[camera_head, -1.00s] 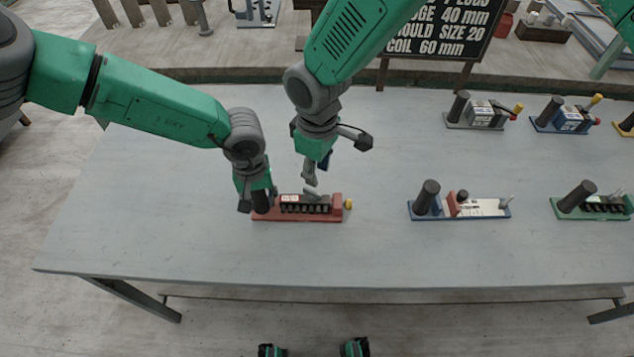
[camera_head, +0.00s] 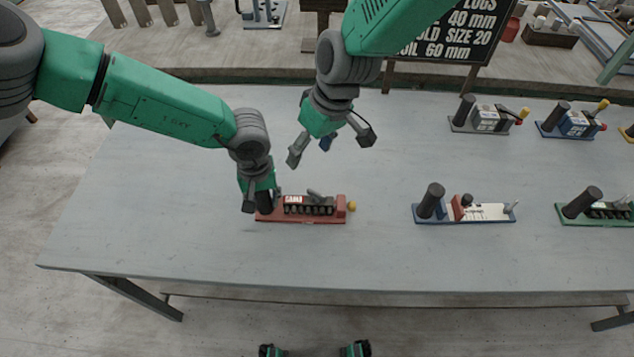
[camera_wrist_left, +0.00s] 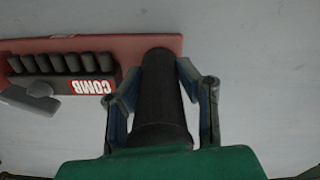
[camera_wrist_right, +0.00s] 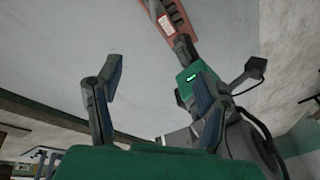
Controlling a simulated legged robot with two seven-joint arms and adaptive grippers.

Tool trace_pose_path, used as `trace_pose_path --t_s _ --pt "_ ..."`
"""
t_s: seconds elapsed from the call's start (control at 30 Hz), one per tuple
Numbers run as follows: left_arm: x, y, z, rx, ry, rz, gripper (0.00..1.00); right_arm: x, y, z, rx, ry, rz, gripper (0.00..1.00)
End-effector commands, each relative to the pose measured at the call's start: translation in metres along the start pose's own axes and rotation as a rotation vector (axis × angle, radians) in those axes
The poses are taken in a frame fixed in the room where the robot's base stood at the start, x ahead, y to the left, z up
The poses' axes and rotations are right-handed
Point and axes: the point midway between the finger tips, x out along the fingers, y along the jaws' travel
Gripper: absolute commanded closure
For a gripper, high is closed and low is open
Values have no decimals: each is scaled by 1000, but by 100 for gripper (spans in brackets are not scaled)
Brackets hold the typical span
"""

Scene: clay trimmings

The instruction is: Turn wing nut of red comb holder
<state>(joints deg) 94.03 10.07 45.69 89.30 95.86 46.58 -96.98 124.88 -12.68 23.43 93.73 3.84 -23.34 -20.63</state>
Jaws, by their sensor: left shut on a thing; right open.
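The red comb holder (camera_head: 300,220) lies flat on the grey table, with a row of dark comb teeth, a "COMB" label, a yellow knob (camera_head: 351,206) at its right end and a black upright handle at its left end. A grey wing nut (camera_head: 314,194) sits on top; it also shows in the left wrist view (camera_wrist_left: 38,91). My left gripper (camera_head: 262,203) is shut around the black handle (camera_wrist_left: 159,95). My right gripper (camera_head: 327,148) is open and empty, above and behind the holder. The right wrist view shows the holder (camera_wrist_right: 170,22) beyond its spread fingers (camera_wrist_right: 155,95).
To the right stand a blue-based tool (camera_head: 465,218) and a green-based tool (camera_head: 595,218). Several similar tools, including a grey one (camera_head: 487,119) and a blue one (camera_head: 570,123), stand at the back right. The table (camera_head: 220,255) is clear in front of the holder.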

Motion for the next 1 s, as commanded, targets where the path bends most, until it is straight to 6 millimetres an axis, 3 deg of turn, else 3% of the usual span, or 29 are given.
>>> trace_pose_path --t_s 0.07,0.3,0.47,0.57,0.7,0.9,1.0 --pt "0 0 0 0 1 1 100 0 6 -16 128 100 -47 38" --pt "0 0 0 0 1 1 100 -5 -3 -88 452 435 -94 38" --pt "0 0 0 0 1 1 100 -10 14 -103 711 526 -19 38" --pt "0 0 0 0 1 1 100 -8 26 -93 876 506 56 38" --pt "0 0 0 0 1 1 100 -3 31 -60 1073 378 168 38" --pt "0 0 0 0 1 1 100 -2 14 -9 1228 119 263 38" --pt "0 0 0 0 1 1 100 -4 5 7 1259 23 281 38"
